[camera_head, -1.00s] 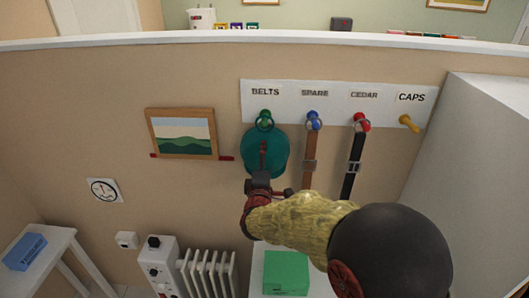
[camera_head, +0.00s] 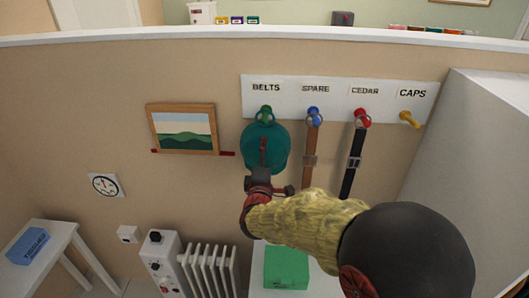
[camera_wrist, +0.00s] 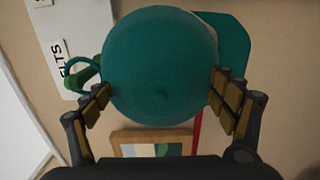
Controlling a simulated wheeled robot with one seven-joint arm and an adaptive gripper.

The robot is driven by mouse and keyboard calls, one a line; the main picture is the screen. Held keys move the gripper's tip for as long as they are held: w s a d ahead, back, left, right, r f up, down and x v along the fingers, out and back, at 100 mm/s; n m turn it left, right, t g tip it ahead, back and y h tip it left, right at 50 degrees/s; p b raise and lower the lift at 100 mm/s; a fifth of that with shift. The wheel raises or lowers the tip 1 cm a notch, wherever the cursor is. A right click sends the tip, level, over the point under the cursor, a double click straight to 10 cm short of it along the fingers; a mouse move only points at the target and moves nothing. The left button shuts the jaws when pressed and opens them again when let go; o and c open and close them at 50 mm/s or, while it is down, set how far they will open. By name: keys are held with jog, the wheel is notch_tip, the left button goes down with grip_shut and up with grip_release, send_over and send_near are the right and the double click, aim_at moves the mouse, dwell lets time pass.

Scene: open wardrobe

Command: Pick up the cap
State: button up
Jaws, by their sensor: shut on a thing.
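The teal cap (camera_head: 279,150) hangs against the wall below the green peg (camera_head: 264,113) under the BELTS label. In the wrist view the cap (camera_wrist: 160,60) fills the space between the fingers, with its brim showing at the upper right. My gripper (camera_head: 263,150) is in front of the cap, and its fingers (camera_wrist: 161,92) are shut on the cap's two sides. A teal loop by the cap's left side in the wrist view still lies around the green peg. The cap's back is hidden.
A brown belt (camera_head: 311,160) and a black belt (camera_head: 353,165) hang just right of the cap. The yellow peg (camera_head: 409,119) under CAPS is empty. A framed picture (camera_head: 183,130) is at left. A green box (camera_head: 286,268) stands below.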

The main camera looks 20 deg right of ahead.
jog(key=p+v, duration=0.2)
jog(key=v, duration=1.4)
jog(key=shift+r, duration=0.15)
jog(key=shift+a+r, duration=0.15)
